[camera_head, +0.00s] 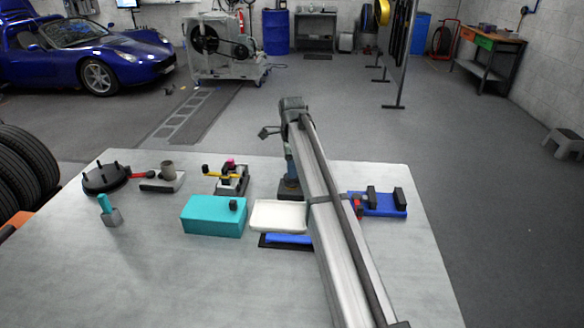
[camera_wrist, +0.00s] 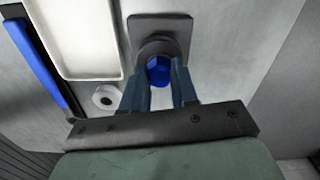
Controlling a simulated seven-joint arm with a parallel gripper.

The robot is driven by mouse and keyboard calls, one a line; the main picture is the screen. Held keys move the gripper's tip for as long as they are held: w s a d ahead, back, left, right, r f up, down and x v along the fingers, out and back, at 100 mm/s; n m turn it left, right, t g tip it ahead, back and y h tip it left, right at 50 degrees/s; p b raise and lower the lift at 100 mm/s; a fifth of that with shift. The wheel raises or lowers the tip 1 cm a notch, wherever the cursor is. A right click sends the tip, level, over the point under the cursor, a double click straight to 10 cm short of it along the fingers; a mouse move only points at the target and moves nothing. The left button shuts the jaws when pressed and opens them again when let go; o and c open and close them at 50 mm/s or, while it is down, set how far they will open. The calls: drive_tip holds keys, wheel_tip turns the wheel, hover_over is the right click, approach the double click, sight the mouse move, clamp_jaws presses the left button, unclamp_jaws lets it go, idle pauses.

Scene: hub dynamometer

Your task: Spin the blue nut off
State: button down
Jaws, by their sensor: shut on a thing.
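The blue nut (camera_wrist: 158,73) shows in the wrist view between my two fingertips. It sits at the dark round top of a fixture with a square dark base plate (camera_wrist: 171,22). My gripper (camera_wrist: 159,64) is shut on the nut, one finger on each side of it. In the head view my gripper (camera_head: 290,172) points down over the dark base (camera_head: 289,189) at the back of the table. The nut is hidden there behind my fingers and arm. The thread under the nut cannot be seen.
A white tray (camera_head: 278,216) stands just left of the fixture; a pale ring (camera_wrist: 106,97) lies near it. A teal box (camera_head: 214,217) is further left, a blue fixture with black blocks (camera_head: 378,204) to the right. The front left of the table is clear.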

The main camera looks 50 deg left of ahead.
drive_tip(key=n, duration=1.7)
drive_tip(key=shift+r, duration=0.1)
drive_tip(key=n, duration=0.5)
drive_tip(key=c, duration=1)
unclamp_jaws()
